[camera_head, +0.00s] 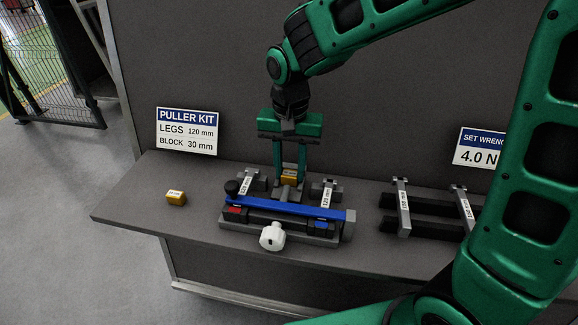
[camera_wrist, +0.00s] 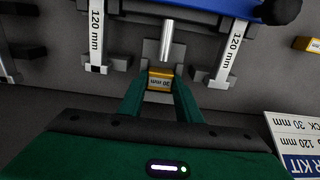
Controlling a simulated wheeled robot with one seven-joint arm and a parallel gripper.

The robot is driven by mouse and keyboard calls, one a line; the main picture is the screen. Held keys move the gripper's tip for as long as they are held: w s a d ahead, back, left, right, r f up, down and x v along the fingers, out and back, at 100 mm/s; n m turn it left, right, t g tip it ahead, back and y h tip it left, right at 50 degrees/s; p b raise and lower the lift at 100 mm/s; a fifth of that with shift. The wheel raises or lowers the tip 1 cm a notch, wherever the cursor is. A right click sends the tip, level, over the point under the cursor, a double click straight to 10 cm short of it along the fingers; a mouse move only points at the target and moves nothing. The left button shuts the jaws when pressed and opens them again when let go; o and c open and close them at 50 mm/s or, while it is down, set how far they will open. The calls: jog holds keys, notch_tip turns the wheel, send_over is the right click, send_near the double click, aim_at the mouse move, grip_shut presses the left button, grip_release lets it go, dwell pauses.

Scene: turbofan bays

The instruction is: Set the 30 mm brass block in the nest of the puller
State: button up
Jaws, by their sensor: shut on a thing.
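My gripper (camera_head: 289,172) is shut on a brass block (camera_head: 288,180) at the back of the puller (camera_head: 320,229). In the wrist view the block (camera_wrist: 160,80), labelled 30 mm, is between the two green fingers (camera_wrist: 159,98). It sits over a grey piece, the nest (camera_wrist: 158,97), in line with the end of a silver rod (camera_wrist: 166,40). Whether it rests on the nest's floor I cannot tell. Legs labelled 120 mm, one left (camera_wrist: 97,35) and one right (camera_wrist: 230,55) in the wrist view, flank it.
Another brass block (camera_head: 176,198) lies on the bench at the left. The puller has a blue bar (camera_head: 290,208) and a white knob (camera_head: 272,236). A rack with more legs (camera_head: 402,205) stands at the right. A puller kit sign (camera_head: 188,131) reads legs 120 mm, block 30 mm.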

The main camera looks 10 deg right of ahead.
jog(key=o, duration=1.3)
jog(key=shift+o, duration=0.2)
jog(key=shift+r, duration=0.1)
notch_tip(320, 180, up, 16)
jog(key=shift+r, duration=0.25)
jog(key=shift+w, duration=0.1)
